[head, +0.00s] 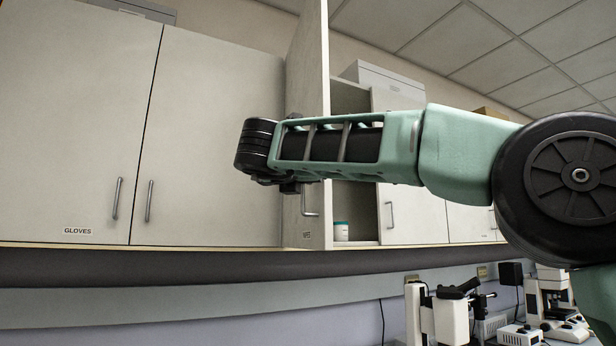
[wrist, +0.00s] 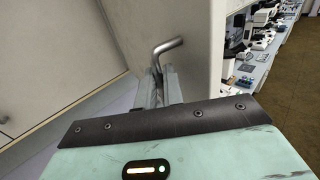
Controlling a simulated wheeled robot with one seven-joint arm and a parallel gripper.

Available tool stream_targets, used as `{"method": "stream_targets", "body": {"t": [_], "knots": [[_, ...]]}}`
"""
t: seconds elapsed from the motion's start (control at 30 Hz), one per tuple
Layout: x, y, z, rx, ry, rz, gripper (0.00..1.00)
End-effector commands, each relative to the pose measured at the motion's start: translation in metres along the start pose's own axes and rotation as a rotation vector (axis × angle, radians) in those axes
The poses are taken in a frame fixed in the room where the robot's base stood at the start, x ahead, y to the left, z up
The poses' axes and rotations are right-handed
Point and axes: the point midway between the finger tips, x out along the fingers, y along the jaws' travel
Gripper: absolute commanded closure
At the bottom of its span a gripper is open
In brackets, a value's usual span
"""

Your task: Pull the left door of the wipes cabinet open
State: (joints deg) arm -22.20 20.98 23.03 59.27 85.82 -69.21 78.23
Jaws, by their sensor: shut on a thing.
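The left door (head: 306,75) of the wipes cabinet stands swung outward, showing its outer face at a steep angle, with a partly readable label (head: 307,235) low on it. Its bent metal handle (head: 310,207) is partly behind my arm. In the wrist view, the handle (wrist: 168,46) rises from between the fingers of my gripper (wrist: 158,86), which is shut on it. The door (wrist: 182,20) fills the upper middle there. The fingertips are hidden in the head view.
A white jar with a teal lid (head: 341,232) stands inside the opened cabinet. The right door (head: 412,215) is closed. The closed gloves cabinet (head: 70,130) is at left. Microscopes (head: 555,305) stand on the bench below right. An aisle floor (wrist: 290,100) shows at right.

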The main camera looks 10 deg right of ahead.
Motion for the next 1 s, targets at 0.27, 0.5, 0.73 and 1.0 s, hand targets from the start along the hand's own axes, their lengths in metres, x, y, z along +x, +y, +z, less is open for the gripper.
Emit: {"method": "stream_targets", "body": {"t": [0.27, 0.5, 0.73, 1.0], "knots": [[0.001, 0.002, -0.008, -0.007, 0.012, 0.000, 1.00], [0.001, 0.002, -0.006, -0.005, 0.008, 0.000, 0.70], [-0.002, 0.001, -0.004, -0.003, 0.006, 0.000, 0.70], [-0.042, 0.002, -0.006, -0.001, 0.004, 0.004, 0.70]]}}
